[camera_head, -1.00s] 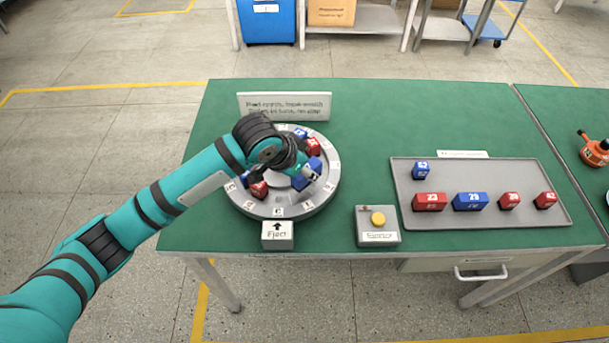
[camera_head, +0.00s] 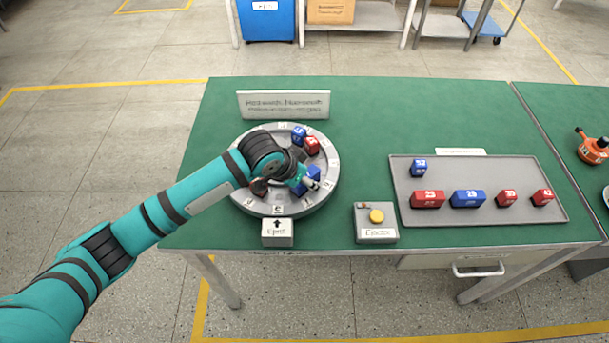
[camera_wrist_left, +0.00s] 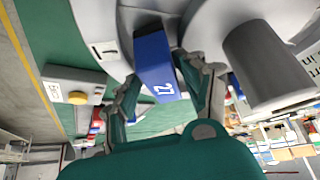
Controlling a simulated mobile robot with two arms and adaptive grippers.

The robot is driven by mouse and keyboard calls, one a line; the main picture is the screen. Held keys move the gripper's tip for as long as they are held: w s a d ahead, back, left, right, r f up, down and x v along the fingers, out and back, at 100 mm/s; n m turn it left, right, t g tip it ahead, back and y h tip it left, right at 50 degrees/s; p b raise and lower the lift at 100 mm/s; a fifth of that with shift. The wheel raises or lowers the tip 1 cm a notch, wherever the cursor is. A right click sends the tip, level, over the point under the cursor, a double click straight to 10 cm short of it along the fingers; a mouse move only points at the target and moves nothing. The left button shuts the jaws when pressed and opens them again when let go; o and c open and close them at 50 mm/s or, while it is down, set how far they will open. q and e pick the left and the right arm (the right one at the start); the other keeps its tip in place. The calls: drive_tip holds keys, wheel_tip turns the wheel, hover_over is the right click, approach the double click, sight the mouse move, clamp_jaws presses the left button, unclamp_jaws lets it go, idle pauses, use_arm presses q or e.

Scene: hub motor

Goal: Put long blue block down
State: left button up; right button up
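The long blue block, marked 27, (camera_wrist_left: 158,72) lies between the two fingertips of my left gripper (camera_wrist_left: 155,78) in the left wrist view; both tips appear to touch its sides. In the head view the left gripper (camera_head: 309,184) is low over the right front of the round grey dial (camera_head: 285,208), with the blue block (camera_head: 314,173) partly hidden by it. I cannot tell whether the block rests fully on the dial. My right gripper is not in view.
A blue block (camera_head: 299,133) and a red block (camera_head: 312,146) stand on the dial's far side. A grey box with a yellow button (camera_head: 376,216) and a tray (camera_head: 480,220) of several blocks are to the right. A sign (camera_head: 284,104) stands behind.

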use_arm(q)
drive_tip(key=shift+a, duration=0.2)
drive_tip(key=shift+r, duration=0.25)
drive_tip(key=v, duration=1.2)
drive_tip(key=shift+w+d, duration=0.1)
idle(0.9)
